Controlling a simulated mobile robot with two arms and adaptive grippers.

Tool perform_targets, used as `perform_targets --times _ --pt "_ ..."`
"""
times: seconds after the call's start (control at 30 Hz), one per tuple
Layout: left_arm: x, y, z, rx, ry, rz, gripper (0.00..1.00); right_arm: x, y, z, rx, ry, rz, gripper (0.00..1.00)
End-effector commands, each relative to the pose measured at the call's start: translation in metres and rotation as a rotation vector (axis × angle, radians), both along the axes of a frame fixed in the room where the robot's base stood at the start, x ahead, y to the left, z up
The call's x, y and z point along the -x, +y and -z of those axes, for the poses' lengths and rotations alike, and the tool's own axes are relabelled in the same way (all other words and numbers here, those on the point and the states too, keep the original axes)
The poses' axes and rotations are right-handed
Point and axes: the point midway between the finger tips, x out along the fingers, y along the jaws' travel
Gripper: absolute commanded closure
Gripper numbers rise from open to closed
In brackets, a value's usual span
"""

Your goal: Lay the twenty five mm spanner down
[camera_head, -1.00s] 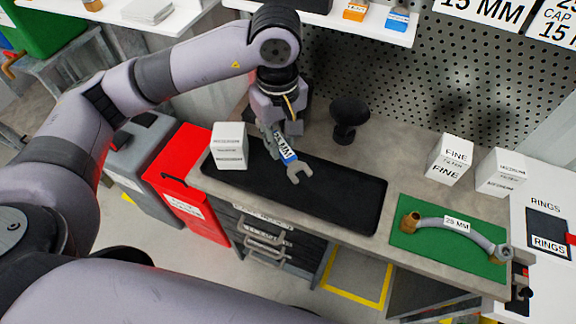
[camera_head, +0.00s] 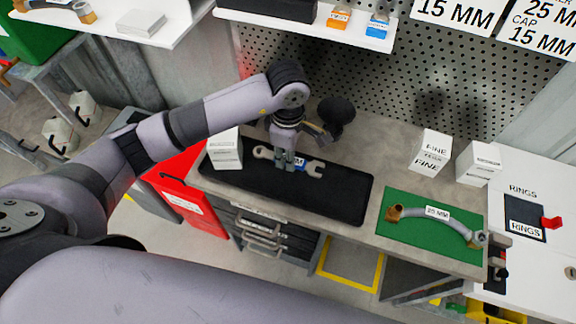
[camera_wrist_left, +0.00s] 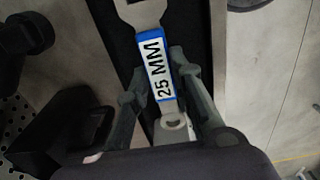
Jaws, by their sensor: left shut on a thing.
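The 25 mm spanner (camera_head: 313,167) is grey with a blue label band and shows just over the black mat (camera_head: 330,195) on the bench. My left gripper (camera_head: 289,165) points down and is shut on the spanner's middle. In the left wrist view the spanner (camera_wrist_left: 157,62) runs between the fingers of my left gripper (camera_wrist_left: 165,92), with its "25 MM" label readable. The spanner lies nearly flat along the mat; I cannot tell whether it touches it. My right gripper is not in view.
A white box (camera_head: 226,150) stands at the mat's left end. A black round-headed object (camera_head: 336,112) stands behind the mat. A green mat (camera_head: 400,226) with a 25 mm hose (camera_head: 432,214) lies to the right, near white filter boxes (camera_head: 430,152).

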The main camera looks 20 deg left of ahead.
Motion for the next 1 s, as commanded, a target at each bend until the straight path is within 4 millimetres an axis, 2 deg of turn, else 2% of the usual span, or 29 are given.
perform_targets --times 0.1,0.27,0.53,0.97,1.0 --pt "0.001 0.0 0.018 0.0 0.002 0.001 1.0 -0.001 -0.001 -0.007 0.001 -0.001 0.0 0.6" --pt "0.0 0.0 0.032 0.001 0.0 0.001 1.0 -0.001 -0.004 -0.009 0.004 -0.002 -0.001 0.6" --pt "0.0 -0.001 0.068 0.001 0.001 0.001 1.0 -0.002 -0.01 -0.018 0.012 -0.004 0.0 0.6" --pt "-0.001 0.0 0.077 0.001 -0.003 0.002 1.0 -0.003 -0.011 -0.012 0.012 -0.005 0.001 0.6" --pt "0.0 0.0 0.075 0.001 -0.002 0.002 0.77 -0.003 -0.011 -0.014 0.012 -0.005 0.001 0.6"
